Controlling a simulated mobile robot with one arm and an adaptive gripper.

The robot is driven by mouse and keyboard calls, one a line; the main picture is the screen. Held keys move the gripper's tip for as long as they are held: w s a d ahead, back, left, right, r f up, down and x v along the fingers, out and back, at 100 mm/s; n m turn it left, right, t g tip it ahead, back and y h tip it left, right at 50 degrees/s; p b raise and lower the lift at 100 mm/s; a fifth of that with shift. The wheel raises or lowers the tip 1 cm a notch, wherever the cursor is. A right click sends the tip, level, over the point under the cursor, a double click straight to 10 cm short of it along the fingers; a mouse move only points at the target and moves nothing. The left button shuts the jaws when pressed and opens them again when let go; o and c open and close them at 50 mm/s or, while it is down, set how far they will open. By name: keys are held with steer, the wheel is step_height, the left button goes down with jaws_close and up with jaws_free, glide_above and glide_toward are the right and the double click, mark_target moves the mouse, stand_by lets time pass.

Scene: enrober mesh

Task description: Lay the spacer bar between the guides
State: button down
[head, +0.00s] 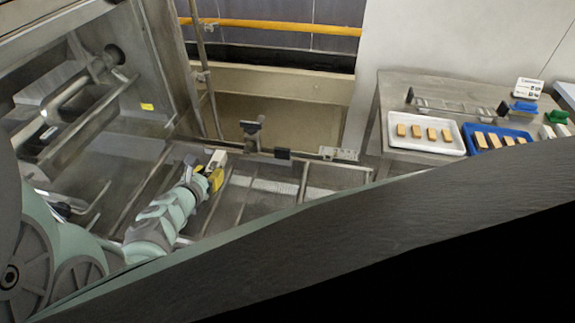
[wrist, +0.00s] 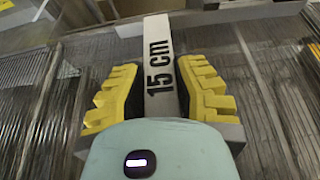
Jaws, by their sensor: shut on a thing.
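The spacer bar (wrist: 160,60) is a pale bar marked "15 cm" in black. In the wrist view it runs up the middle of the picture, between the yellow-padded fingers of my gripper (wrist: 160,92). My gripper is shut on it. In the head view my gripper (head: 213,174) is over the left part of the mesh conveyor (head: 250,205), with the bar's pale end showing beside the yellow fingers. The metal guides (head: 304,180) look like thin rods across the conveyor. I cannot tell whether the bar touches the mesh.
A steel machine housing (head: 150,60) stands at the left. At the right, a steel table (head: 400,85) holds a white tray (head: 460,150) and a blue tray (head: 470,146) of tan bars. A dark beam crosses the foreground and hides the lower right.

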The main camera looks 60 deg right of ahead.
steer(key=shift+f, duration=0.15)
steer(key=c, duration=0.9)
jaws_free()
steer(key=shift+o, duration=0.2)
steer(key=shift+s+a+r, duration=0.1)
steer(key=shift+r, duration=0.1)
steer(key=v, duration=1)
steer(key=shift+s+a, duration=0.1)
steer(key=shift+a, duration=0.25)
steer(key=shift+s+a+r+b, duration=0.25)
steer(key=shift+a+r+b, duration=0.05)
steer(key=shift+a+b, duration=0.1)
steer(key=shift+d, duration=0.1)
